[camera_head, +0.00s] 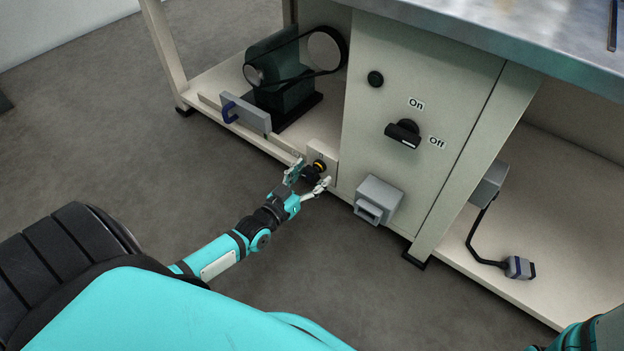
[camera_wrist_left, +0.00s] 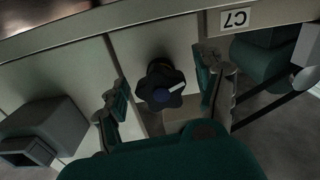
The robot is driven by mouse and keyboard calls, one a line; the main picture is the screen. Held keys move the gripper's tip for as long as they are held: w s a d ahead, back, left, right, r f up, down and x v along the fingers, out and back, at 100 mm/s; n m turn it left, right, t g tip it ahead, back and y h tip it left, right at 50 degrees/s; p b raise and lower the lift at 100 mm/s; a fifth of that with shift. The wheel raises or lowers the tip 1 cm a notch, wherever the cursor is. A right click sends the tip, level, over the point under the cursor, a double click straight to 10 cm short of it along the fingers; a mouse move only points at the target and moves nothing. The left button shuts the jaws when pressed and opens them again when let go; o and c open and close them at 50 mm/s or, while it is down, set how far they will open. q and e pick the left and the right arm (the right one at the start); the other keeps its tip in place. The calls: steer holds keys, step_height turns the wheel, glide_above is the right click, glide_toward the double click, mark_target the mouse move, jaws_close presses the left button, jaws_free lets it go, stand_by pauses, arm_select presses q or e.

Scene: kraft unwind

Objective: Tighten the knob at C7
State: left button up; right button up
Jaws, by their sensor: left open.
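The black lobed knob (camera_wrist_left: 162,87) with a blue centre is in the middle of the left wrist view. A white C7 label (camera_wrist_left: 235,18), upside down there, is on the surface near it. In the head view the dark knob (camera_head: 311,175) shows at the low panel, partly hidden by my fingers, beside a yellow ring (camera_head: 319,166). My left gripper (camera_head: 313,178) is open at the knob. In the left wrist view the left gripper (camera_wrist_left: 165,92) has one finger on each side of the knob, with visible gaps. My right gripper is not visible.
A grey box (camera_head: 378,200) juts from the cabinet right of the knob. A belt-driven green machine (camera_head: 281,77) and a grey block with a blue handle (camera_head: 246,112) stand left. An On/Off switch (camera_head: 403,134) is above. The grey floor in front is open.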

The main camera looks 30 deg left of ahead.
arm_select(q)
steer(key=shift+w, duration=0.25)
